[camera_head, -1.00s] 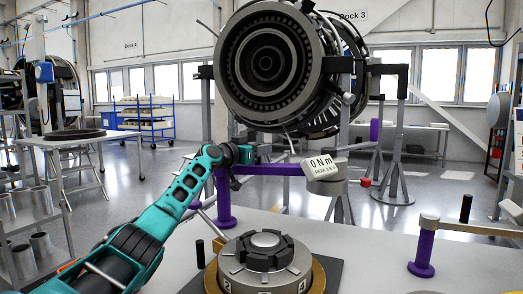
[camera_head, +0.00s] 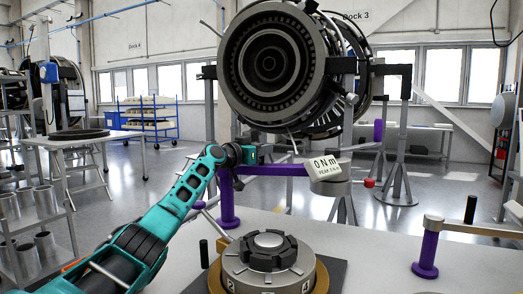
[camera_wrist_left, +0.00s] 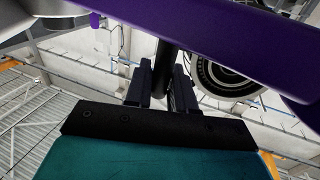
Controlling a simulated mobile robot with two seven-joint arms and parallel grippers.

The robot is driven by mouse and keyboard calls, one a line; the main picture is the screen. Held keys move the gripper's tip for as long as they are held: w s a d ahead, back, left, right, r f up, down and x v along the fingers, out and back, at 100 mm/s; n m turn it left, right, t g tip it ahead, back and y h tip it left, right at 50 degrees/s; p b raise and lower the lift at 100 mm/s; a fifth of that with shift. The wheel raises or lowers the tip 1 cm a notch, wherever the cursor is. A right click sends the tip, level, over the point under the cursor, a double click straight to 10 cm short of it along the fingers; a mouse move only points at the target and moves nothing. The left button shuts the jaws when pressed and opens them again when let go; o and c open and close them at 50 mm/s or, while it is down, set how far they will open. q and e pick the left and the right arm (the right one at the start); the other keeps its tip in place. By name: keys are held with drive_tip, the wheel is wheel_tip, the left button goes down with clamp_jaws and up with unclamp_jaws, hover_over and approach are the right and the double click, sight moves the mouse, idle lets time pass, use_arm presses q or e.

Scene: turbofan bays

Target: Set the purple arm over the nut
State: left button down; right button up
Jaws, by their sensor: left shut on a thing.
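The purple arm (camera_head: 275,170) is a level bar running from a purple post (camera_head: 229,205) on the left to a white readout box (camera_head: 325,167) reading "0 N m". In the head view the bar and box appear higher in the picture than the nut, with the box to its right. The dark notched nut (camera_head: 285,255) sits on a round grey hub with numbered marks. My left gripper (camera_head: 246,154) is at the bar's left part. In the left wrist view my left gripper (camera_wrist_left: 163,88) is shut on a black upright handle (camera_wrist_left: 163,55); the purple arm (camera_wrist_left: 215,35) crosses above. My right gripper is not in view.
A second purple post (camera_head: 426,255) with a tan bar stands on the table at right. A short black peg (camera_head: 204,249) stands left of the hub. A large engine (camera_head: 270,65) hangs on a stand behind.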

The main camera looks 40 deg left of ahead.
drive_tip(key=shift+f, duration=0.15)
use_arm(q)
drive_tip(key=shift+s+d+f+m+h+b, duration=0.1)
drive_tip(key=shift+s+d+m+h+b, duration=0.15)
drive_tip(key=shift+h+b, duration=0.25)
drive_tip(key=shift+s+d+f+m+h+b, duration=0.1)
drive_tip(key=shift+m+h+b, duration=0.25)
drive_tip(key=shift+h, duration=0.15)
drive_tip(key=shift+s+d+m+h, duration=0.1)
drive_tip(key=shift+s+m+h, duration=0.2)
drive_tip(key=shift+h, duration=0.2)
drive_tip(key=s+m+g+h+b, duration=0.2)
drive_tip(key=s+m+h, duration=0.2)
drive_tip(key=s, duration=0.6)
drive_tip(key=h, duration=0.2)
drive_tip(key=shift+m+g+h+b, duration=0.3)
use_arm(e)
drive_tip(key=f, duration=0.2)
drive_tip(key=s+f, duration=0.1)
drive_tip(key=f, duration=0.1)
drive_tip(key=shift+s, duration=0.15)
use_arm(q)
drive_tip(key=shift+d+r, duration=0.1)
drive_tip(key=c, duration=1.1)
unclamp_jaws()
drive_tip(key=shift+r, duration=0.1)
